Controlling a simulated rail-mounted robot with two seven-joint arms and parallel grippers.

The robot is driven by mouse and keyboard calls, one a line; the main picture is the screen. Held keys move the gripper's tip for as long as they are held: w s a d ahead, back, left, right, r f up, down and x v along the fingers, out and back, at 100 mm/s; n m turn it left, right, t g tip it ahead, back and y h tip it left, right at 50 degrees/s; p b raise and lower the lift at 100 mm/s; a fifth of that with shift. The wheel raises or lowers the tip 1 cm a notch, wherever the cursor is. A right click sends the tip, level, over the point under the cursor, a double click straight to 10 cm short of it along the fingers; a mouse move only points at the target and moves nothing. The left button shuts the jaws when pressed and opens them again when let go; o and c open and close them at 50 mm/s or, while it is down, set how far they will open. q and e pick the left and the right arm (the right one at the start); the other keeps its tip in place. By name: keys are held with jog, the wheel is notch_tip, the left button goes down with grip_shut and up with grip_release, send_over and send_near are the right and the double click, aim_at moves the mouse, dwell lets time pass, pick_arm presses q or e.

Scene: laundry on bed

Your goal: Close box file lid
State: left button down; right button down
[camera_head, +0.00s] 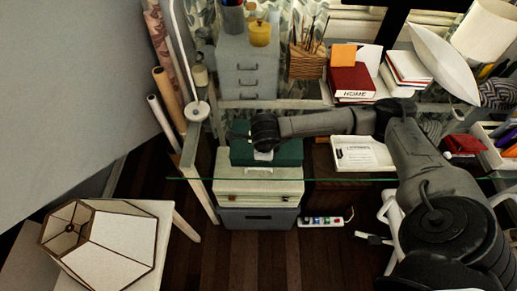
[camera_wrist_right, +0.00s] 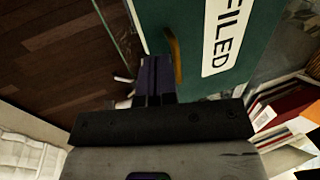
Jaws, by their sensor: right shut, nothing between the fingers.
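The dark green box file (camera_head: 288,154) sits at the glass desk, above a stack of pale boxes in the head view. In the right wrist view its green face (camera_wrist_right: 190,22) fills the upper middle, with a white "FILED" label (camera_wrist_right: 228,38) and a curved brass-coloured piece (camera_wrist_right: 174,52). My right gripper (camera_head: 264,154) is over the left part of the box file. Its fingers (camera_wrist_right: 155,65) are together and empty, close beside the green face; I cannot tell whether they touch it. The arm and gripper hide part of the file, and the lid's angle is unclear.
The glass desk edge (camera_head: 340,180) runs across the middle. A white tray with papers (camera_head: 361,153) lies right of the box file. A grey drawer unit (camera_head: 247,65) and books (camera_head: 351,80) stand behind. A geometric lampshade (camera_head: 105,240) is at lower left. Dark floor is open in front.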

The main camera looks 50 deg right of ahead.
pick_arm(q)
jog(key=shift+f, duration=0.4)
pick_arm(e)
jog(key=shift+s+a+f, duration=0.1)
jog(key=shift+f, duration=0.3)
pick_arm(q)
jog(key=shift+d, duration=0.1)
